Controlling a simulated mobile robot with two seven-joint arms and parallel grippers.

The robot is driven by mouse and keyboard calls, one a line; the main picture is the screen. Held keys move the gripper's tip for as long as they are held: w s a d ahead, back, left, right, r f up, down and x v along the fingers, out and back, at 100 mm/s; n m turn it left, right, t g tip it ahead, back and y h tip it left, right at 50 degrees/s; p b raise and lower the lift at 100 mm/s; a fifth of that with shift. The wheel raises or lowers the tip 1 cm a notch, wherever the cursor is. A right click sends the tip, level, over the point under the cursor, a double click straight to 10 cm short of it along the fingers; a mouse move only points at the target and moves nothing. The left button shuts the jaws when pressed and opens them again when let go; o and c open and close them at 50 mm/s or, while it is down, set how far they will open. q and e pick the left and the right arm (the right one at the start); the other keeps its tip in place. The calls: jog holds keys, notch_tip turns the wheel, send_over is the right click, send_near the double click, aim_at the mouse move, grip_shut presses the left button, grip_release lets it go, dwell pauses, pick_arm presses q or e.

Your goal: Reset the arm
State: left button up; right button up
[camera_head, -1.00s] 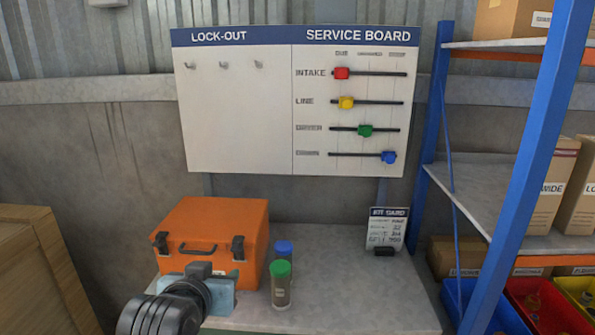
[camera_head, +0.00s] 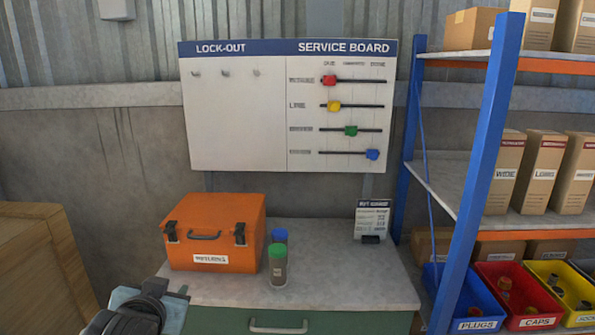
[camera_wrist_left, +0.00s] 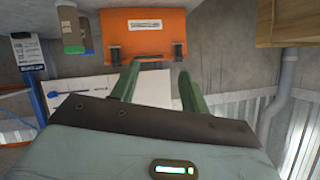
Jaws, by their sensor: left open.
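My left gripper (camera_head: 150,308) is at the bottom left of the head view, in front of the counter and below the orange case, with its fingertips not clear there. In the left wrist view its two green fingers (camera_wrist_left: 158,88) stand apart with nothing between them. The orange case (camera_head: 215,235) sits shut on the counter (camera_head: 330,280). It also shows in the left wrist view (camera_wrist_left: 145,45), upside down, beyond the fingers. My right gripper is not in view.
A green-capped jar (camera_head: 278,268) and a blue-capped jar (camera_head: 279,236) stand right of the case. A small card stand (camera_head: 372,218) is at the counter's back. The service board (camera_head: 290,110) hangs behind. Blue shelving (camera_head: 480,150) stands right, a wooden crate (camera_head: 45,270) left.

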pick_arm(q)
jog(key=s+a+r+m+y, duration=0.1)
jog(key=a+y, duration=0.1)
jog(key=a, duration=0.5)
jog(key=a+r+m+y, duration=0.1)
jog(key=a+r+y, duration=0.15)
jog(key=a, duration=0.45)
jog(key=s+d+f+m+g+h, duration=0.1)
jog(key=s+f+h, duration=0.1)
jog(key=f, duration=0.6)
jog(key=s+d+f+m+h, duration=0.1)
jog(key=s+f, duration=0.2)
jog(key=f, duration=0.5)
jog(key=s+d+f+m+g+h, duration=0.1)
jog(key=s+d+f+m+h, duration=0.1)
jog(key=f, duration=0.7)
jog(key=s+d+f+g+h, duration=0.1)
jog(key=s+f+h, duration=0.1)
jog(key=s+f, duration=0.7)
jog(key=s+d+f+g+h, duration=0.1)
jog(key=s+f+h, duration=0.1)
jog(key=s+f, duration=0.6)
jog(key=s+d+r+n, duration=0.1)
jog(key=s+d+n, duration=0.2)
jog(key=d, duration=0.8)
jog(key=shift+d+r+n+t, duration=0.25)
jog(key=shift+n+t, duration=0.05)
jog(key=shift+n, duration=0.8)
